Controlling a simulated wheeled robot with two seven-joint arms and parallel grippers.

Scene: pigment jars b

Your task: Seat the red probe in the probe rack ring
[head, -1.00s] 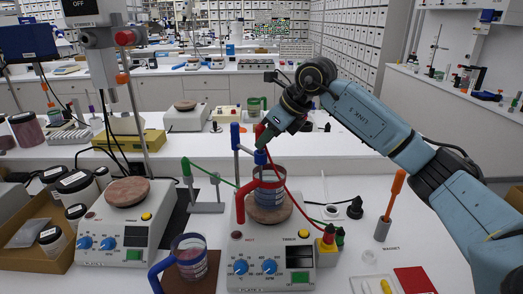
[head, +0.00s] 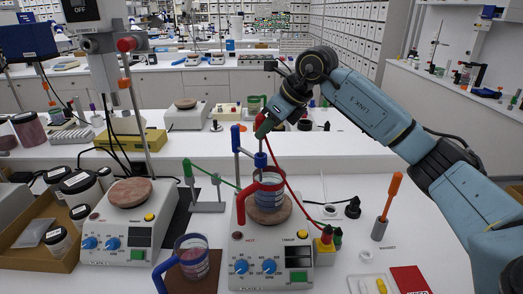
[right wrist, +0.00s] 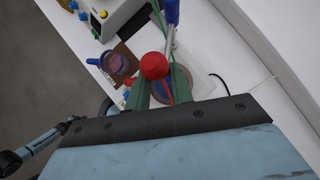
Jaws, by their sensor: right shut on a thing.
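My right gripper (head: 262,130) is shut on the red probe, upright above the hotplate in the head view. Its round red head (right wrist: 153,66) shows between the green fingers in the right wrist view. Its shaft runs down toward a blue holder (head: 260,160) on a blue post, above the red-handled beaker (head: 271,187). I cannot tell whether the tip is still inside the beaker. A grey stand with green parts (head: 207,207), seemingly the probe rack, is left of the hotplate. My left gripper is out of view.
The red-handled beaker stands on the front hotplate (head: 270,258). A blue-handled beaker (head: 192,252) stands on a brown mat left of it. Another hotplate (head: 125,235) is further left. An orange-handled tool (head: 388,205) stands at right. Cables cross the bench.

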